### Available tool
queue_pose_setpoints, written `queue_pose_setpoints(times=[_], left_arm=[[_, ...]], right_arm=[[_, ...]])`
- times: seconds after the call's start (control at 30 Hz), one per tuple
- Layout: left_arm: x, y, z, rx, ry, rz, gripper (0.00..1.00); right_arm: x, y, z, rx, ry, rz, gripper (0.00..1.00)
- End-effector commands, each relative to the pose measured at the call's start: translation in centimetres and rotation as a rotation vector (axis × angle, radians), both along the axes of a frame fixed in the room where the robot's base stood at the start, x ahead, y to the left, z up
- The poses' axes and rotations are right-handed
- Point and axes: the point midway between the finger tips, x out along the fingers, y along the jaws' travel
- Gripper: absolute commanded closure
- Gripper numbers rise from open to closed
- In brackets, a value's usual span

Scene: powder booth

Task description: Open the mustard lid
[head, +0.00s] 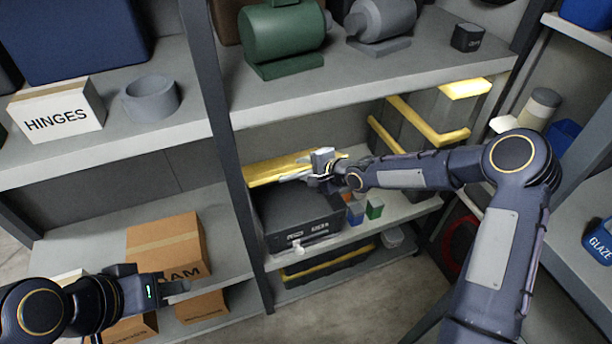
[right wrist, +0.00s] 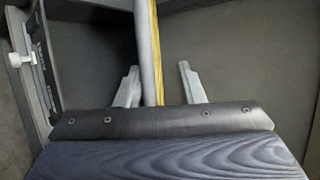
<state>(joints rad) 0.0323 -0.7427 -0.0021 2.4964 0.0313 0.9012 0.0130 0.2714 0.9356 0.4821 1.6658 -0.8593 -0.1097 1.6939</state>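The mustard lid (head: 268,170) stands raised along the back of a dark box (head: 305,232) on the middle shelf. The box has a pale latch (head: 298,247) on its front, also visible in the right wrist view (right wrist: 20,58). My right gripper (head: 312,170) is at the lid's upper edge. In the right wrist view the lid (right wrist: 148,50) shows edge-on as a grey and yellow strip between the open fingers (right wrist: 160,88). It is nearer the left finger, with gaps visible on both sides. My left gripper (head: 175,287) is at lower left, away from the box; its opening is unclear.
A shelf (head: 345,88) runs above the box, carrying a green motor-like object (head: 283,35). A grey bin with yellow trim (head: 408,125) stands right of the box. Small coloured blocks (head: 374,209) lie beside it. Cardboard boxes (head: 165,243) stand near my left gripper.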

Motion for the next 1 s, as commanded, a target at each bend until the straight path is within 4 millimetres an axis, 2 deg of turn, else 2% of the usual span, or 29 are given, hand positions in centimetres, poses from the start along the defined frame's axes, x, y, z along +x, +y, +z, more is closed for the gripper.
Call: queue_pose_setpoints(times=[0.07, 0.4, 0.7, 0.83, 1.0], left_arm=[[0.0, 0.0, -0.4, 0.0, 0.0, 0.0, 0.64], [0.0, 0.0, -1.2, 0.0, 0.0, 0.0, 0.64], [0.0, 0.0, -2.0, 0.0, 0.0, 0.0, 0.64], [0.0, 0.0, -2.0, 0.0, 0.0, 0.0, 0.64], [0.0, 0.0, -2.0, 0.0, 0.0, 0.0, 0.64]], right_arm=[[0.1, -0.2, 1.6, 0.002, -0.005, -0.004, 0.65], [-5.6, 0.3, 7.9, -0.002, -0.006, 0.002, 0.65], [-11.7, 0.7, 10.5, -0.002, -0.005, 0.0, 0.65], [-13.2, 0.8, 11.2, -0.001, -0.003, 0.0, 0.65], [-13.9, 0.8, 11.5, 0.0, -0.001, -0.001, 0.65]])
